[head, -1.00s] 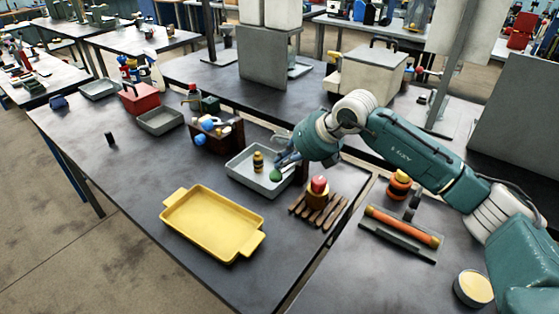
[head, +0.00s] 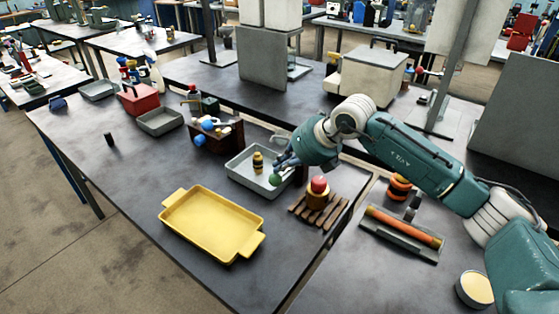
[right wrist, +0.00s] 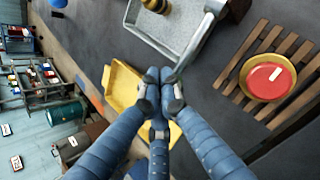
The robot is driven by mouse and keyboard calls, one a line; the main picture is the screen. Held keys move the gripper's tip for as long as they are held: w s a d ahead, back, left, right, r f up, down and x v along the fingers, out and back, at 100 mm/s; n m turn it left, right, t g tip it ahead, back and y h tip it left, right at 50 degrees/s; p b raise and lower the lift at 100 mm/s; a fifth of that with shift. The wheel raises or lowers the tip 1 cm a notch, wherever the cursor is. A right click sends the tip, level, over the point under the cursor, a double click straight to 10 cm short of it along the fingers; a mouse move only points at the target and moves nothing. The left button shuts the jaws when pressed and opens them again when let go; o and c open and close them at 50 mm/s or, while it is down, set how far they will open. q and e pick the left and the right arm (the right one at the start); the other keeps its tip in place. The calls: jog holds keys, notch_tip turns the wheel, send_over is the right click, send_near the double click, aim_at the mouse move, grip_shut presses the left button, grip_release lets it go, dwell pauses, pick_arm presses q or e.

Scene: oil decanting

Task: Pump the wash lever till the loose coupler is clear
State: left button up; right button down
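The loose coupler, apparently the small dark piece with yellow bands (head: 258,162), stands upright in the grey tray (head: 234,175). In the right wrist view it shows partly at the top edge (right wrist: 156,5), in the tray (right wrist: 135,14). A green knob (head: 275,179), likely the wash lever's end, is at the tray's front right side; the rest of the lever cannot be made out. My right gripper (head: 283,164) is just above and beside the knob. Its fingertips (right wrist: 158,82) are together in the wrist view, with nothing visible between them. Contact with the knob is unclear. My left gripper is out of view.
A yellow tray (head: 212,222) lies in front. A brown box of bottles (head: 214,137) is behind left. An orange bar (head: 402,226) lies on the right bench. The front left tabletop is clear.

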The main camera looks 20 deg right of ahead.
jog(key=shift+s+a+f+b, duration=0.25)
jog(key=shift+f+b, duration=0.1)
jog(key=shift+f, duration=0.25)
dwell(0.4)
jog(key=shift+r, duration=0.1)
dwell(0.5)
notch_tip(320, 180, up, 6)
jog(key=w+d+p, duration=0.2)
jog(key=p, duration=0.1)
jog(key=shift+d, duration=0.15)
dwell(0.5)
jog(key=r+p, duration=0.1)
jog(key=d+r, duration=0.1)
jog(key=r, duration=0.1)
jog(key=w+r+p, duration=0.1)
jog(key=shift+w+d+r+p, duration=0.1)
jog(key=shift+d+r+p, duration=0.05)
jog(key=shift+d+p, duration=0.15)
dwell(0.9)
